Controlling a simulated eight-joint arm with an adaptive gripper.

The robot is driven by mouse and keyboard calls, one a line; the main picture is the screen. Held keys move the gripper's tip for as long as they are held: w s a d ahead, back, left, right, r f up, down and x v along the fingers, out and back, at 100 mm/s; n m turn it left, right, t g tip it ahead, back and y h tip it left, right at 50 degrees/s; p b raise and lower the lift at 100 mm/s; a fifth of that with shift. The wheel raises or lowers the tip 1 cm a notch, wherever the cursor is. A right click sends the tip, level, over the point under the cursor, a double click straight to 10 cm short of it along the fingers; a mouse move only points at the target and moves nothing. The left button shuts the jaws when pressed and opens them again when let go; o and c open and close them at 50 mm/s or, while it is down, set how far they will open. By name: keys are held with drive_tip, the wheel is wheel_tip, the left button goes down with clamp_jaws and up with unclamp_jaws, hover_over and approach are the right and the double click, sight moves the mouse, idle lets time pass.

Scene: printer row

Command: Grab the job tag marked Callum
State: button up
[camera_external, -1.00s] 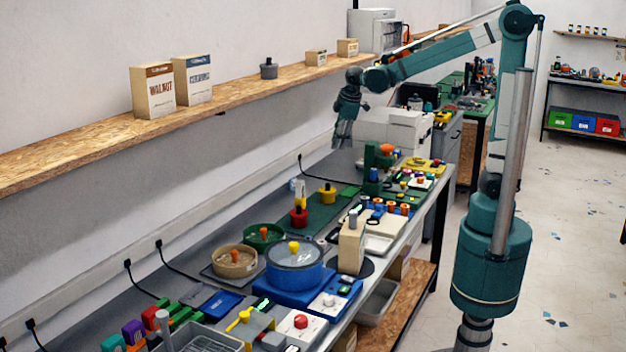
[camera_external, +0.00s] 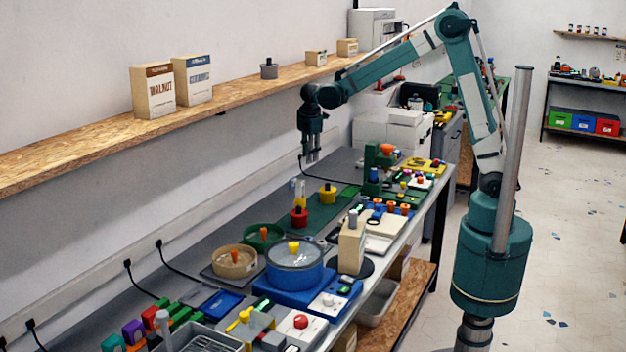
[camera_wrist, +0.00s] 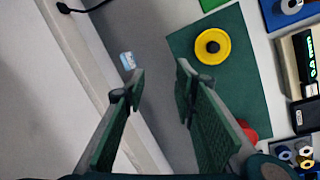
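A small white and light-blue tag (camera_wrist: 128,61) lies on the grey bench top close to the wall-side ledge in the wrist view. It is too small for me to read any name on it, so I cannot tell whether it says Callum. I cannot make it out in the external view. My gripper (camera_external: 312,158) hangs pointing down above the back of the bench. In the wrist view my gripper (camera_wrist: 160,71) has its two fingers apart with nothing between them. The tag appears just beyond the left fingertip, apart from it.
A green mat (camera_wrist: 233,86) carries a yellow round knobbed piece (camera_wrist: 212,46) and a red one (camera_wrist: 248,131). A black cable (camera_wrist: 84,8) runs from the wall. The wooden shelf (camera_external: 100,138) juts out above the bench. Bare grey bench lies between mat and ledge.

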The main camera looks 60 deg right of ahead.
sight(293, 178)
drive_tip(key=w+d+f+n, duration=0.1)
drive_tip(key=w+f, duration=0.2)
drive_tip(key=w+d+f+n+g+h+p, duration=0.1)
drive_tip(key=w+f+n, duration=0.1)
drive_tip(key=w+f, duration=0.2)
drive_tip(key=w+d+f+n+g+h+p, duration=0.1)
drive_tip(key=w+f, duration=0.2)
drive_tip(key=w, duration=0.1)
drive_tip(key=shift+w+d+f, duration=0.25)
drive_tip(key=shift+d+f, duration=0.1)
drive_tip(key=shift+w+d+f+n, duration=0.1)
drive_tip(key=shift+w+f+n, duration=0.15)
drive_tip(key=shift+f+n, duration=0.2)
drive_tip(key=shift+d+f, duration=0.1)
drive_tip(key=shift+x, duration=2.4)
drive_tip(key=shift+c, duration=0.7)
drive_tip(key=c, duration=0.7)
